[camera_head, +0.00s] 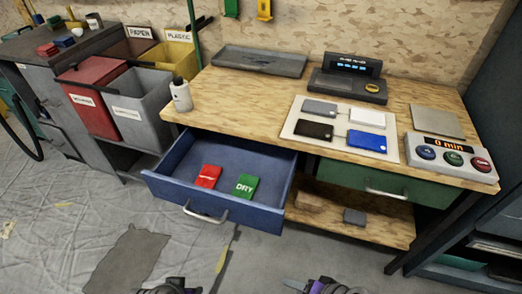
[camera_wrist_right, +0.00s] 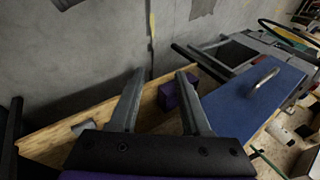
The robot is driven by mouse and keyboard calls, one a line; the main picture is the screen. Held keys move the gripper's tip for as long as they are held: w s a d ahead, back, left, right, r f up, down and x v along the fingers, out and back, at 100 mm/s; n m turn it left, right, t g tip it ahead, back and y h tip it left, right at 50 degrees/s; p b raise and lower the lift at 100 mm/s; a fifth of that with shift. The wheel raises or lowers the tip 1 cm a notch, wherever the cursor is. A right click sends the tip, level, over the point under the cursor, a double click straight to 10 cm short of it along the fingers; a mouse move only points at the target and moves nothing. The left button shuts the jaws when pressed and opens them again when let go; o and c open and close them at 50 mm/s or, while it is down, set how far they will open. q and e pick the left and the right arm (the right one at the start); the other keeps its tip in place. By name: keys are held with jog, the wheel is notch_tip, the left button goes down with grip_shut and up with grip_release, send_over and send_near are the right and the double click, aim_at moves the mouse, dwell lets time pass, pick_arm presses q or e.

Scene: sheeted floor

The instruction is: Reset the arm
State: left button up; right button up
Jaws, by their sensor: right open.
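My right gripper (camera_head: 325,287) shows only in part at the bottom edge of the head view, in front of the workbench and apart from it. In the right wrist view its two grey fingers (camera_wrist_right: 160,74) stand apart with nothing gripped between them. A dark purple block-like thing (camera_wrist_right: 170,97) shows behind the fingers there. My left gripper (camera_head: 168,286) is cut off by the bottom edge of the head view, left of the right one. Its fingers cannot be made out.
A blue drawer (camera_head: 185,201) stands pulled out, holding a red and a green packet. A green drawer (camera_head: 385,184) is shut. The lower shelf (camera_head: 375,230) bears two small blocks. Bins (camera_head: 97,105) stand left of the workbench. The sheeted floor (camera_head: 60,230) at front left is mostly clear.

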jog(key=s+d+r+n+h, duration=0.25)
jog(key=d+n+h, duration=0.25)
jog(key=d, duration=0.3)
pick_arm(q)
notch_tip(320, 180, up, 24)
jog(key=w+t+p, duration=0.1)
jog(key=p, duration=2)
jog(key=shift+w+r, duration=0.15)
jog(key=shift+r, duration=0.1)
pick_arm(e)
notch_tip(320, 180, up, 25)
jog(key=w, duration=0.2)
jog(key=shift+d+f+t, duration=0.15)
jog(key=shift+d+t, duration=0.1)
jog(key=shift+t, duration=0.05)
jog(key=shift+w, duration=0.1)
